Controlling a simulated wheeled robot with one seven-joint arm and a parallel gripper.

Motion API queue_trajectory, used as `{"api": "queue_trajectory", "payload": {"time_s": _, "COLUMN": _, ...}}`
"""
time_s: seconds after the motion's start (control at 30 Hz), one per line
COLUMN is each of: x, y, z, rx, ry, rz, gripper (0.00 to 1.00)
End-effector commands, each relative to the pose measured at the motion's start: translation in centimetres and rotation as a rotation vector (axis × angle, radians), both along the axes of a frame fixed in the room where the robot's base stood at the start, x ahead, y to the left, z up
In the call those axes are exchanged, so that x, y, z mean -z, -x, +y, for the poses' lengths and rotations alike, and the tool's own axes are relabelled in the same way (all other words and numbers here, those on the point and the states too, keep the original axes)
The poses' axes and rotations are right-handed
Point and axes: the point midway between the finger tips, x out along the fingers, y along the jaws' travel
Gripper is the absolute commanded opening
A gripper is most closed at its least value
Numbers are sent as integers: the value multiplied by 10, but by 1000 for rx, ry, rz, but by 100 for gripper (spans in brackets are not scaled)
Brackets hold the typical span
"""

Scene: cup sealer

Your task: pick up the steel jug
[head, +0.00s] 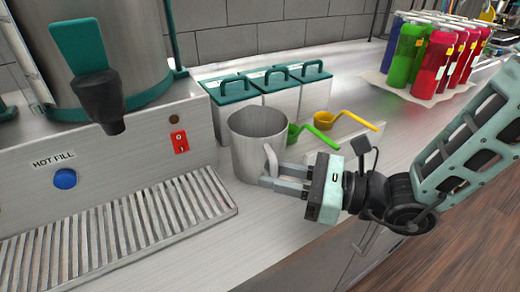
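The steel jug (247,150) stands upright on the steel counter in the head view, just right of the drip grate. Its open rim faces up, and its handle (270,158) is on the right, towards my gripper. My gripper (270,175) comes in from the right at the height of the handle's lower part. Its two fingers show a small gap, with the handle at or between the tips. I cannot tell whether the fingers touch the handle.
Several white containers with green lids (270,82) stand close behind the jug. A green scoop (311,132) and a yellow scoop (345,117) are behind my gripper. A machine with a drip grate (120,225) is at left. Several coloured bottles (433,65) stand far right.

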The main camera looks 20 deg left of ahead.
Motion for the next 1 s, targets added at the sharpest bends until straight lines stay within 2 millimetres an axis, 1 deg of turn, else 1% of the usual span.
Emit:
{"api": "queue_trajectory", "payload": {"time_s": 0.03, "x": -4, "y": 2, "z": 8, "rx": -4, "ry": 0, "rz": 0, "gripper": 24}}
{"api": "queue_trajectory", "payload": {"time_s": 0.1, "x": -2, "y": 2, "z": 17, "rx": -3, "ry": 0, "rz": 0, "gripper": 24}}
{"api": "queue_trajectory", "payload": {"time_s": 0.2, "x": -2, "y": 2, "z": 26, "rx": -2, "ry": 1, "rz": 0, "gripper": 24}}
{"api": "queue_trajectory", "payload": {"time_s": 0.47, "x": -1, "y": 1, "z": 28, "rx": 0, "ry": 1, "rz": 0, "gripper": 24}}
{"api": "queue_trajectory", "payload": {"time_s": 0.5, "x": -1, "y": 1, "z": 28, "rx": 0, "ry": 1, "rz": 0, "gripper": 13}}
{"api": "queue_trajectory", "payload": {"time_s": 0.53, "x": -1, "y": 1, "z": 27, "rx": 0, "ry": 1, "rz": 0, "gripper": 5}}
{"api": "queue_trajectory", "payload": {"time_s": 0.57, "x": -1, "y": 1, "z": 27, "rx": 0, "ry": 1, "rz": 0, "gripper": 0}}
{"api": "queue_trajectory", "payload": {"time_s": 0.87, "x": -2, "y": 1, "z": 28, "rx": 0, "ry": -1, "rz": -2, "gripper": 0}}
{"api": "queue_trajectory", "payload": {"time_s": 1.0, "x": -7, "y": 1, "z": 27, "rx": 0, "ry": -2, "rz": -3, "gripper": 0}}
